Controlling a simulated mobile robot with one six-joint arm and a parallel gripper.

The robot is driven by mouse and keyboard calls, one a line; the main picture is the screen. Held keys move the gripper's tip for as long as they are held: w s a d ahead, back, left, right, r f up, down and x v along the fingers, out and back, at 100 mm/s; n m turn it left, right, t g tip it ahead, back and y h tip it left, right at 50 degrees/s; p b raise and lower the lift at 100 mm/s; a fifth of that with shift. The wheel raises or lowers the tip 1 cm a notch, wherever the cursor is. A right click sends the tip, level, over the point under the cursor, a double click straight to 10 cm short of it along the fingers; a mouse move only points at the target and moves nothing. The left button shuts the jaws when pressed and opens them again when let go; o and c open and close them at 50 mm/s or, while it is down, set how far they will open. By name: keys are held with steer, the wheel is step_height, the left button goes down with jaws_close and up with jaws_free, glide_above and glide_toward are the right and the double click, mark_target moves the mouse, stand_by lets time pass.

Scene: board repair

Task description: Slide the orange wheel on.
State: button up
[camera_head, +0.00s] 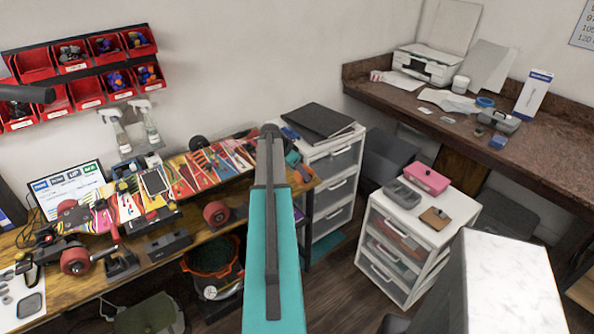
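A red-orange wheel (75,261) with a dark hub sits at the left of the workbench, beside dark metal parts. A similar smaller wheel (67,207) shows just behind it. Another red-orange wheel (216,213) is near the bench's front edge, right of a dark block. I cannot tell which of them is the orange wheel of the task, nor whether any sits on an axle. My gripper is not clearly in view, so its fingers and any hold are not visible.
The wooden workbench (50,312) is crowded with tools and a monitor (68,188). Red bins (86,92) hang on the wall. A bucket (212,262) stands below the bench front.

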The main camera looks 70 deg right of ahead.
mark_target(295, 172)
steer(key=shift+w+f, duration=0.1)
steer(key=shift+w+d+f, duration=0.25)
steer(key=shift+w+f, duration=0.1)
steer(key=shift+f, duration=0.35)
steer(key=shift+w+d+f, duration=0.25)
steer(key=shift+w+f, duration=0.05)
steer(key=shift+f, duration=0.35)
steer(key=shift+b, duration=0.3)
steer(key=shift+a+b, duration=0.1)
steer(key=shift+b, duration=0.35)
stand_by(0.9)
steer(key=shift+w, duration=0.15)
steer(key=shift+w+d+b, duration=0.3)
steer(key=shift+w+d, duration=0.05)
steer(key=shift+w, duration=0.05)
steer(key=shift+b, duration=0.55)
stand_by(1.6)
steer(key=shift+d, duration=0.1)
steer(key=shift+w+d+b, duration=0.25)
steer(key=shift+w+d, duration=0.2)
steer(key=shift+w, duration=0.25)
steer(key=shift+w+d+b, duration=0.2)
steer(key=shift+w+d, duration=0.2)
steer(key=shift+w, duration=0.25)
